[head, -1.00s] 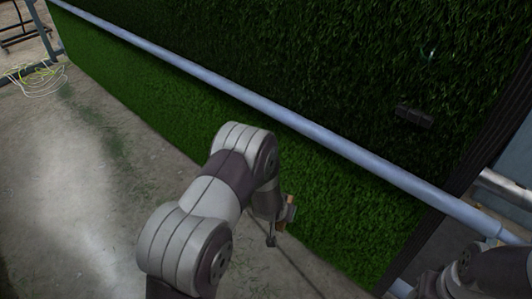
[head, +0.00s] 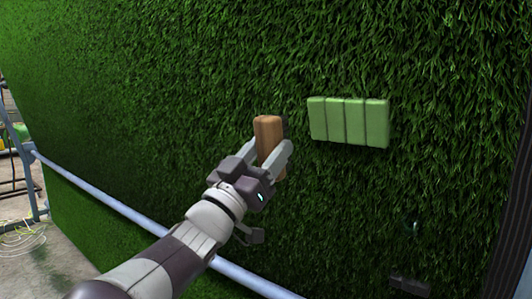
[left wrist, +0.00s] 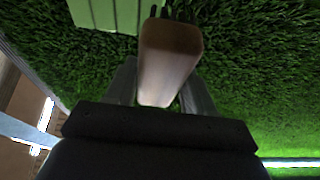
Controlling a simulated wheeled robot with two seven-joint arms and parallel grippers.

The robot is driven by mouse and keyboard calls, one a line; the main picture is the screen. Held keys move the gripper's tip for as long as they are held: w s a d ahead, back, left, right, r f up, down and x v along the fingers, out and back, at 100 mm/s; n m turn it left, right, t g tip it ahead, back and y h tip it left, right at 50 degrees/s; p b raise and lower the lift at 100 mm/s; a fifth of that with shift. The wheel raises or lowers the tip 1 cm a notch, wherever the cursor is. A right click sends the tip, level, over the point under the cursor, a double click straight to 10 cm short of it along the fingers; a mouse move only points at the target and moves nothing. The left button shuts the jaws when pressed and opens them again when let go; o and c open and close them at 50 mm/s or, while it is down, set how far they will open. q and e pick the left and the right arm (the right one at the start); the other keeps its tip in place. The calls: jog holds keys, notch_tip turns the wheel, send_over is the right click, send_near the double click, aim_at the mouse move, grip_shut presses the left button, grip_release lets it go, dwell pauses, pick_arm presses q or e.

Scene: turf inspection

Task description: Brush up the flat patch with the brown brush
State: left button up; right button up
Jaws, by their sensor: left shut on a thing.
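The brown brush (head: 268,135) is held upright in my left gripper (head: 275,155), whose fingers are shut on its wooden handle. Dark bristles show on its far side, towards the turf. In the left wrist view the brush (left wrist: 168,60) stands between the fingers (left wrist: 158,92), with dark bristle tips at the top. The flat patch (head: 348,121), several smooth pale green upright strips, is on the turf wall just right of the brush. It also shows in the left wrist view (left wrist: 105,12). I cannot tell whether the bristles touch the turf. My right gripper is not in view.
The turf wall (head: 180,80) fills most of the view. A pale blue rail (head: 110,207) runs across it low down. A small dark block (head: 409,284) and a small dark fitting (head: 414,224) are at lower right. Cables (head: 20,238) lie on the floor at left.

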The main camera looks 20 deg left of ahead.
aim_at(286, 131)
pick_arm(q)
jog(key=shift+s+r, duration=0.3)
jog(key=shift+r, duration=0.2)
jog(key=shift+w+d+r+p, duration=0.1)
jog(key=shift+w+r+p, duration=0.1)
jog(key=shift+w+p, duration=0.1)
jog(key=w+p, duration=0.1)
jog(key=w+d+r+p, duration=0.1)
jog(key=w, duration=0.1)
jog(key=w+d+p, duration=0.1)
jog(key=w+p, duration=0.1)
jog(key=shift+w+r, duration=0.1)
jog(key=shift+r, duration=0.2)
jog(key=shift+w+d, duration=0.1)
jog(key=shift+w, duration=0.5)
jog(key=shift+f, duration=0.1)
jog(key=shift+w, duration=0.1)
jog(key=shift+w+d, duration=0.1)
